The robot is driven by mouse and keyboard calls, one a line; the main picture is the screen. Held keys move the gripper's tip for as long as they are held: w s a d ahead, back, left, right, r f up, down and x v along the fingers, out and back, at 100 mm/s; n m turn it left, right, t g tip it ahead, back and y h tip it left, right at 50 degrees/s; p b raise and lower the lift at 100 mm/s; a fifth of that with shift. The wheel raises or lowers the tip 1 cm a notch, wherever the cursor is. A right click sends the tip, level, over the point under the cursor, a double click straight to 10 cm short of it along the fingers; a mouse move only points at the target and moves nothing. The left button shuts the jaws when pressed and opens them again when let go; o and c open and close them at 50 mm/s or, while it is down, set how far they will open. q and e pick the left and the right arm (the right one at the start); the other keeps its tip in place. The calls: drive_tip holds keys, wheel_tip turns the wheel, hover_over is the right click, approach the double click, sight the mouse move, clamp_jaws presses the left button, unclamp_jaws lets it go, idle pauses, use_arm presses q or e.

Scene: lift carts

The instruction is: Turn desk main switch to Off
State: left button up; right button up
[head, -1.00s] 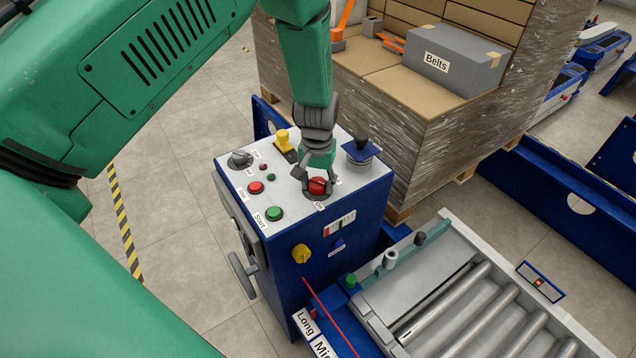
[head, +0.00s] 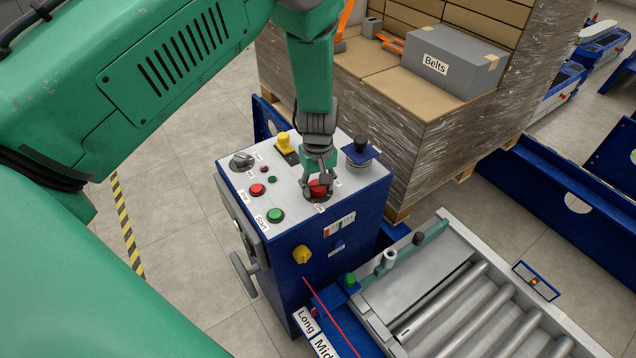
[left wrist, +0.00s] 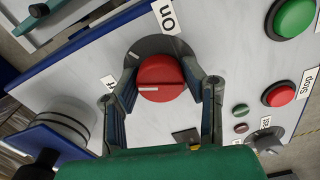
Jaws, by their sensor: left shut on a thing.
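The desk main switch is a round red knob (left wrist: 162,78) on a dark disc, on the light top of the blue control desk (head: 340,228). It also shows in the head view (head: 317,189), partly hidden by the fingers. My left gripper (head: 318,180) reaches down from above and is shut on the knob. In the left wrist view its two fingers (left wrist: 165,92) stand at either side of the knob. The knob's white line points left, toward a partly hidden label (left wrist: 108,86). An "On" label (left wrist: 167,15) lies above the knob. My right gripper is not in view.
Green (head: 275,215) and red (head: 257,190) buttons, a grey selector (head: 241,160), a yellow control (head: 284,142) and a black-knobbed lever (head: 361,146) surround the switch closely. A roller conveyor (head: 470,300) adjoins at right; a wrapped pallet (head: 440,130) stands behind.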

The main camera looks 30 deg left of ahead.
use_arm(q)
drive_tip(key=shift+s+d+f+n+p, duration=0.1)
drive_tip(key=shift+n+p, duration=0.1)
drive_tip(key=shift+n, duration=0.9)
drive_tip(key=shift+s+d+f+n+p, duration=0.1)
drive_tip(key=shift+n+p, duration=0.05)
drive_tip(key=shift+n, duration=0.95)
drive_tip(key=shift+w, duration=0.1)
drive_tip(key=o, duration=1.1)
drive_tip(key=shift+o, duration=0.2)
drive_tip(key=shift+w, duration=0.15)
drive_tip(key=shift+r, duration=0.2)
drive_tip(key=shift+r, duration=0.25)
wheel_tip(320, 180, up, 11)
